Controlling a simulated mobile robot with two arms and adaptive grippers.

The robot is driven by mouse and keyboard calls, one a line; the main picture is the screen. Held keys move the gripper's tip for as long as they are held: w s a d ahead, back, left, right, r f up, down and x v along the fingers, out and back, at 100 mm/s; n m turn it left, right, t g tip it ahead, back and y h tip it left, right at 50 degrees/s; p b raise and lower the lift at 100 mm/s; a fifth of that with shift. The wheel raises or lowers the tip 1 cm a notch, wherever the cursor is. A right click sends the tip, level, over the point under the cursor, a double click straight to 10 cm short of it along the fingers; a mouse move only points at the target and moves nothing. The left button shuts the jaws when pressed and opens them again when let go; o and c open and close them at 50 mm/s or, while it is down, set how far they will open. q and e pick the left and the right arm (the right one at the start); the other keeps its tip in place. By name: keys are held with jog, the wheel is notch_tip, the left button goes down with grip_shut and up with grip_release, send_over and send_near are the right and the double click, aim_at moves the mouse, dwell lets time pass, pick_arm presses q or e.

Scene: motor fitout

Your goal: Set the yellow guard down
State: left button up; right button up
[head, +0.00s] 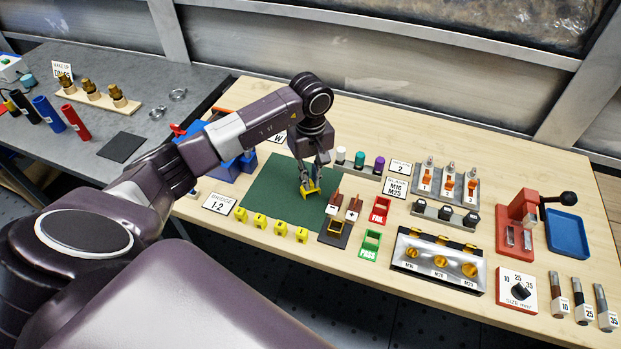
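A small yellow guard (312,189) is at the fingertips of my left gripper (309,182), low over the green mat (270,195). The gripper points down, and its fingers look closed on the guard. Whether the guard touches the mat is hard to tell, and the fingers hide part of it. Several other yellow pieces (260,220) stand in a row along the mat's front edge. My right gripper is not in view.
Capped cylinders (359,160) stand behind. Blue bins (228,170) are left. The mat's left part is clear.

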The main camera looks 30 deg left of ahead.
pick_arm(q)
jog(key=o, duration=0.4)
jog(key=shift+r+p, duration=0.25)
jog(key=shift+p, duration=0.05)
jog(key=shift+w+r+b, duration=0.1)
jog(key=shift+r+b, duration=0.2)
notch_tip(320, 180, up, 11)
jog(key=b, duration=0.3)
jog(key=shift+r, duration=0.15)
